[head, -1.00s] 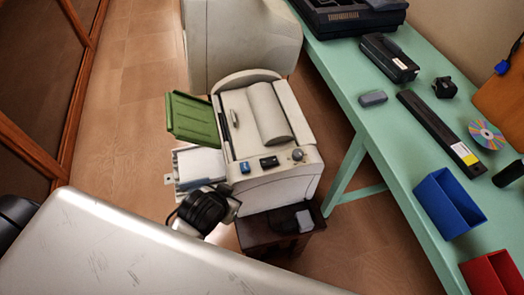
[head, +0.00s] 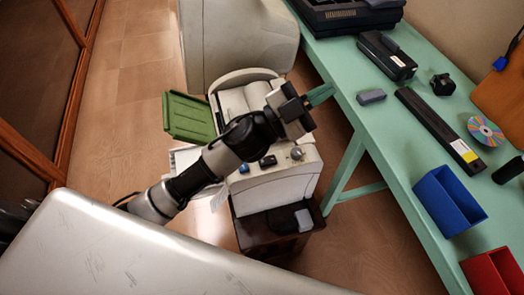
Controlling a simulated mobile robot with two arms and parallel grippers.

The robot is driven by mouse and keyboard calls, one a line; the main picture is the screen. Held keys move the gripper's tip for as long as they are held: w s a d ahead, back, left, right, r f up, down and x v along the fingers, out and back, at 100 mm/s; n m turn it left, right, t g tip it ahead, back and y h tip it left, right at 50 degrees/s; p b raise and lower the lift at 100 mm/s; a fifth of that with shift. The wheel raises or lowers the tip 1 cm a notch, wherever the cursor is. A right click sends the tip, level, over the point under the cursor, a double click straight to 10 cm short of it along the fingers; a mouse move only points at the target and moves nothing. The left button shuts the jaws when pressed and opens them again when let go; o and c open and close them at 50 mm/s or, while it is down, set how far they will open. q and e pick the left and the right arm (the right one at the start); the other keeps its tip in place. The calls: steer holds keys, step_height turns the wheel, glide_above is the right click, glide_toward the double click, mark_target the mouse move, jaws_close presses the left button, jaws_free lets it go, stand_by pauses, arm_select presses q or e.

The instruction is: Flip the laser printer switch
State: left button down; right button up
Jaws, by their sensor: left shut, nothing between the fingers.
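The white laser printer (head: 283,187) stands in the middle of the head view, with an open green flap (head: 188,116) on its left. Its front panel bears a small blue switch (head: 244,168), a black rocker-like switch (head: 268,160) and a round grey knob (head: 297,153). My left arm reaches over the printer from the lower left and hides part of its top. My left gripper (head: 321,95) is shut and empty, its teal fingers pointing right, above the printer's right rear side. My right gripper is not in view.
A green table (head: 400,140) on the right holds a long black bar (head: 437,130), a disc (head: 486,131), a blue bin (head: 449,200) and a red bin (head: 492,275). A large white machine (head: 235,40) stands behind the printer. A dark stool (head: 252,232) is under it.

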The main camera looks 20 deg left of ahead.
arm_select(q)
steer(key=s+d+m+g+h, duration=0.25)
steer(key=d+m+g, duration=0.25)
steer(key=m+g, duration=0.65)
steer(key=g+y, duration=0.5)
steer(key=y, duration=1.4)
glide_above(263, 161)
steer(key=w+a, duration=0.2)
steer(key=w, duration=0.1)
step_height(263, 161, down, 9)
steer(key=shift+a+m, duration=0.1)
steer(key=shift+m, duration=0.15)
steer(key=shift+g, duration=0.25)
steer(key=x, duration=0.4)
steer(key=p+x, duration=0.1)
steer(key=x, duration=0.3)
steer(key=p+x, duration=0.1)
steer(key=x, duration=0.4)
steer(key=shift+w+a, duration=0.1)
steer(key=shift+w, duration=0.2)
steer(key=shift+f, duration=0.5)
